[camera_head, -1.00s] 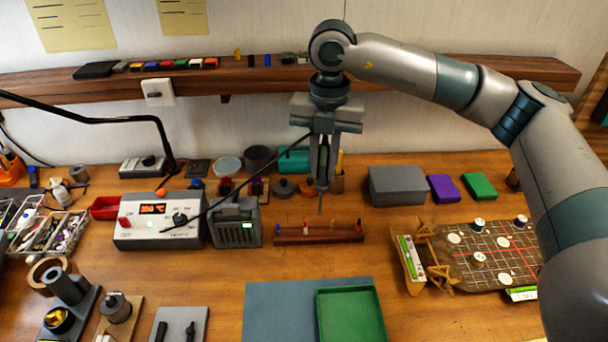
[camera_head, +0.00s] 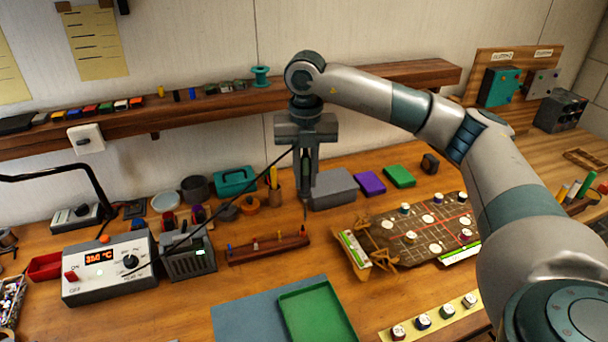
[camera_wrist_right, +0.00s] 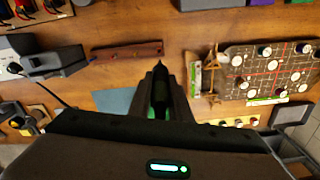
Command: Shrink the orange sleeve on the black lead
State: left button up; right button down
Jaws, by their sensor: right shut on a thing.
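My right gripper (camera_head: 306,185) points down above the bench and is shut on a dark, pen-shaped iron. The iron (camera_wrist_right: 160,90) shows between the fingers in the wrist view, its thin tip pointing away from the gripper. A black cord runs from it toward the station (camera_head: 108,265) with the lit red display. The brown racecar chassis (camera_head: 412,228) lies right of the gripper, with tan arms at its near left end; it also shows in the wrist view (camera_wrist_right: 270,75). I cannot make out the orange sleeve or the black lead. My left gripper is out of view.
A wooden rack (camera_head: 268,249) with small coloured pieces lies below the gripper. A grey box (camera_head: 333,188) and a pencil cup (camera_head: 274,193) stand close behind it. A green tray (camera_head: 316,314) sits on a blue-grey mat (camera_head: 240,318). A yellow strip (camera_head: 432,318) holds several round parts.

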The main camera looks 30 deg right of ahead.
aim_at(305, 193)
jog(key=shift+f, duration=0.5)
jog(key=shift+f+b, duration=0.35)
jog(key=shift+b, duration=0.05)
jog(key=shift+f+b, duration=0.75)
jog(key=shift+f, duration=0.6)
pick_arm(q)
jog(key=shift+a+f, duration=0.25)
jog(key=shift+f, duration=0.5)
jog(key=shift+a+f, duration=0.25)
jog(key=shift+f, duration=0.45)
pick_arm(e)
jog(key=shift+f, duration=0.6)
pick_arm(q)
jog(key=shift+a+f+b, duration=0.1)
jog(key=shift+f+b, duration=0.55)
jog(key=shift+b, duration=0.2)
pick_arm(e)
jog(key=shift+f, duration=0.5)
jog(key=shift+r, duration=0.1)
